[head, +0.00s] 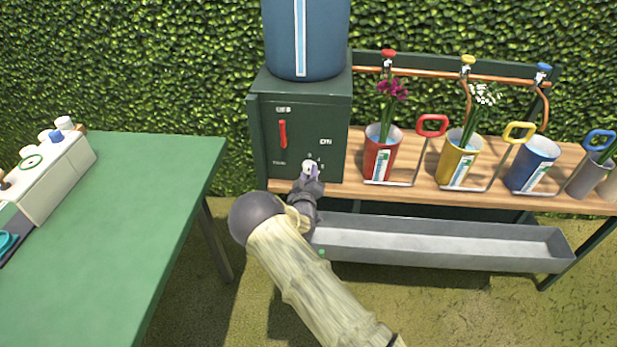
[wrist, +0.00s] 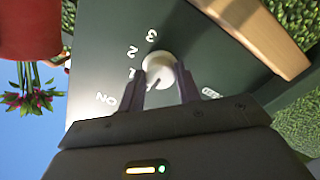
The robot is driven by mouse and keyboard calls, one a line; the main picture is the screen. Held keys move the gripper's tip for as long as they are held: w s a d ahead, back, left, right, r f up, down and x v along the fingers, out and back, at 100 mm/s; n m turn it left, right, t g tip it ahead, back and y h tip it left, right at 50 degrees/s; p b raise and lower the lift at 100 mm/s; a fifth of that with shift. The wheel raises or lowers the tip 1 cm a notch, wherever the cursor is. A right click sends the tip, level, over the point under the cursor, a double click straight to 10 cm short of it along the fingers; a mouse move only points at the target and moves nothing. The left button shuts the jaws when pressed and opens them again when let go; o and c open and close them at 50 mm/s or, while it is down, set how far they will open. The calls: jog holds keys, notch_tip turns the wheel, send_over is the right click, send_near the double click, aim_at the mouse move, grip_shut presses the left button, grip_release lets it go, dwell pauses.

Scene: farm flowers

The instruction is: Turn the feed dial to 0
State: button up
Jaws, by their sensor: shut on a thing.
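The feed dial (wrist: 157,68) is a round, pale knob on the dark green face of the feed box (head: 267,103). In the wrist view the digits 1, 2 and 3 curve along its left side. My gripper (wrist: 162,78) is shut on the dial, with one dark finger on each side of it. In the head view my gripper (head: 311,174) reaches the lower right of the box face and covers most of the dial. Which digit the dial points to cannot be told; part of its front is hidden by the fingers.
A red lever (head: 283,134) is on the box face, left of the dial. A blue tank (head: 275,45) stands on the box. Red (head: 380,160), yellow (head: 458,163) and blue (head: 535,165) buckets stand to the right, above a grey trough (head: 440,245). A green table (head: 120,225) is at left.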

jog(key=shift+a+n, duration=0.1)
jog(key=shift+n, duration=0.2)
jog(key=o, duration=1)
jog(key=s, duration=1.1)
jog(key=s+p, duration=0.1)
jog(key=s, duration=0.5)
jog(key=shift+s+a, duration=0.3)
jog(key=shift+w+d, duration=0.1)
jog(key=shift+w, duration=0.05)
